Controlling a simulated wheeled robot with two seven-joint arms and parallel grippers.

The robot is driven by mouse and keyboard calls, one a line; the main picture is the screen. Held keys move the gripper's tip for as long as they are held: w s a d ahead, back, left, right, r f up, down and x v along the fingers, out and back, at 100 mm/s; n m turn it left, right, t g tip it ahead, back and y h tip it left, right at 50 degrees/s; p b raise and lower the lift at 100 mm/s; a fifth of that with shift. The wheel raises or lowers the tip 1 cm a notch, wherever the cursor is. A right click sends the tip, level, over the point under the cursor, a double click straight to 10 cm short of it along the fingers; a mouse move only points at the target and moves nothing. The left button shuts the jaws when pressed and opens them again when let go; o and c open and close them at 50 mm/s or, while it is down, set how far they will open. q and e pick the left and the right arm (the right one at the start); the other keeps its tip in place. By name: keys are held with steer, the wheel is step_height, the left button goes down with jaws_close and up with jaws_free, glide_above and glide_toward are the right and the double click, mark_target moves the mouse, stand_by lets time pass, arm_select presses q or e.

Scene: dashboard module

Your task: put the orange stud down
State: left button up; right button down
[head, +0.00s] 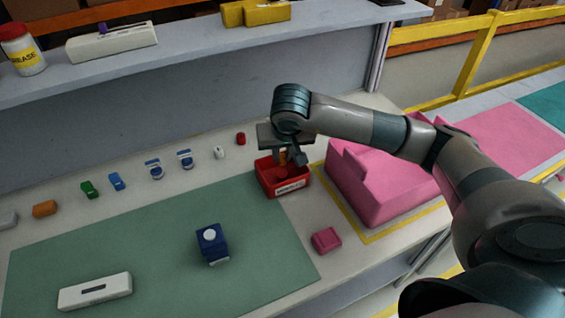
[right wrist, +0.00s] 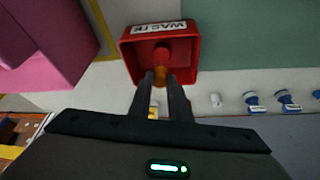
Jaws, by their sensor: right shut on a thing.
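My right gripper (head: 290,158) is over the red bin (head: 284,190) at the right of the bench. It is shut on the orange stud (right wrist: 160,76), which shows between the fingertips in the right wrist view. The red bin also shows there with a label reading WASTE (right wrist: 159,28). A red round thing (right wrist: 161,53) lies inside the bin, just beyond the stud. In the head view the gripper hides much of the stud, and I cannot tell whether the stud touches the bin. My left gripper is not in view.
A large pink block (head: 375,190) stands right of the bin, and a small pink block (head: 326,239) lies in front. A blue box (head: 212,242) and a white module (head: 95,291) are on the green mat (head: 150,240). Several small parts line the back, under a grey shelf (head: 200,47).

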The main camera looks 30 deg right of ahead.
mark_target(283, 164)
step_height(283, 164, down, 2)
steer(key=shift+f+p, duration=0.2)
steer(key=shift+p, duration=0.45)
steer(key=shift+f, duration=0.6)
steer(key=shift+f, duration=0.15)
steer(key=shift+f+b, duration=0.25)
steer(key=shift+b, duration=0.05)
steer(key=shift+f, duration=0.15)
steer(key=c, duration=1.6)
jaws_free()
steer(key=shift+c, duration=0.2)
